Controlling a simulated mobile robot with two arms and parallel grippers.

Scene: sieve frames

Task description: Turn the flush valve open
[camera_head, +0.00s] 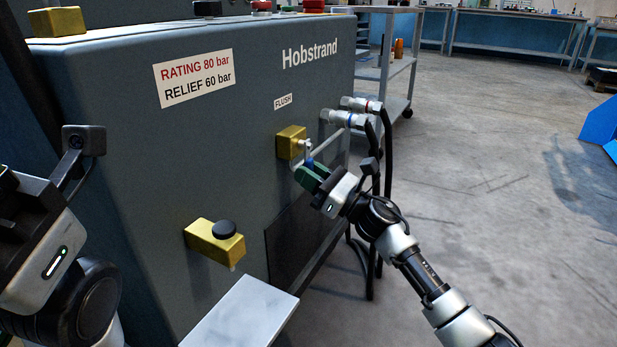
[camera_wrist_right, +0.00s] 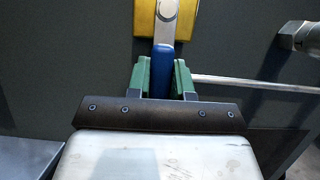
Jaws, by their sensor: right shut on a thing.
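The flush valve is a brass block (camera_head: 291,142) under the FLUSH label on the side of the grey machine. It also shows at the top of the right wrist view (camera_wrist_right: 180,18). Its lever has a metal stem and a blue handle (camera_wrist_right: 162,68), which hangs down from the block. My right gripper (camera_head: 313,175) has green fingers and is shut on the blue handle, with one finger on each side of it. The fingers hide part of the handle. My left gripper (camera_head: 22,235) is at the left edge; its fingertips are not clearly seen.
A second brass block (camera_head: 214,242) with a black knob sits lower left. Hose fittings (camera_head: 350,115) with black hoses stick out right of the valve. A pale plate (camera_head: 240,315) juts out at the bottom. Open floor lies to the right.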

